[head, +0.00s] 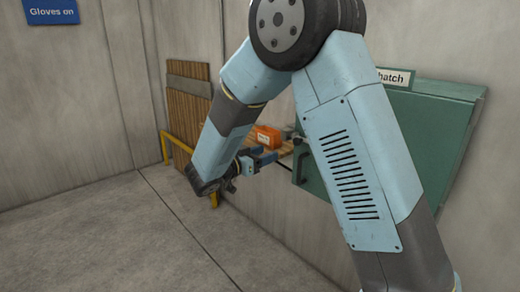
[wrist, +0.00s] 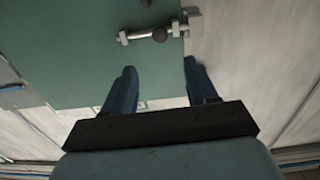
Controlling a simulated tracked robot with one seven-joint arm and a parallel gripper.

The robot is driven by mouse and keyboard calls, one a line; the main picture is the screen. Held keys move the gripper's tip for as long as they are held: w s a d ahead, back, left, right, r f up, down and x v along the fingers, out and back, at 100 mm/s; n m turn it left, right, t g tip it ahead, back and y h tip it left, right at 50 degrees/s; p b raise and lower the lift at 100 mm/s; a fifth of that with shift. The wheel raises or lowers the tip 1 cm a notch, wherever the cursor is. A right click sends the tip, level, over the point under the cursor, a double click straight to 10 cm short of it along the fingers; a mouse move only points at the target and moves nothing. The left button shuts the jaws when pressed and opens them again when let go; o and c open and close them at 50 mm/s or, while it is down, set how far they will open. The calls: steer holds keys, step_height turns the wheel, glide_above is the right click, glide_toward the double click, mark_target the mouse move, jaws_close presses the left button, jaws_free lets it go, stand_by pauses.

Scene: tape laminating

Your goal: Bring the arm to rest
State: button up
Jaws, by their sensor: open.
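My arm (head: 345,150) is raised and bent, its light-blue links filling the middle of the head view. My gripper (head: 270,156) is at the lower end of the forearm, left of a green hatch box (head: 430,130). In the wrist view my gripper (wrist: 160,80) has its two fingers spread apart with nothing between them. Beyond the fingertips is a green panel (wrist: 90,60) with a metal bolt latch (wrist: 160,30) at its edge. The gripper looks apart from the latch, though the exact gap is hard to tell.
An orange box (head: 267,136) sits on a wooden surface behind my gripper. A wooden slatted panel (head: 188,105) and a yellow rail (head: 178,143) stand at the wall. A blue "Gloves on" sign (head: 52,11) hangs at top left. The concrete floor (head: 110,240) at left is clear.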

steer(key=s+d+r+n+g+y, duration=0.1)
steer(key=s+d+r+g+y, duration=0.15)
steer(key=s+d+g, duration=0.55)
steer(key=s+d+r+n+g+y, duration=0.1)
steer(key=s+d+r+n, duration=0.15)
steer(key=s+d, duration=0.65)
steer(key=s+d+r+n+t+y, duration=0.1)
steer(key=s+d+r+n+y, duration=0.1)
steer(key=s+y, duration=0.3)
steer(key=s+d+r+n+t+y, duration=0.1)
steer(key=s+n+y, duration=0.3)
steer(key=s, duration=0.4)
steer(key=shift+d+r+t+y, duration=0.35)
steer(key=shift+r+t+y, duration=0.2)
steer(key=shift+r+t, duration=0.1)
steer(key=shift+s, duration=0.1)
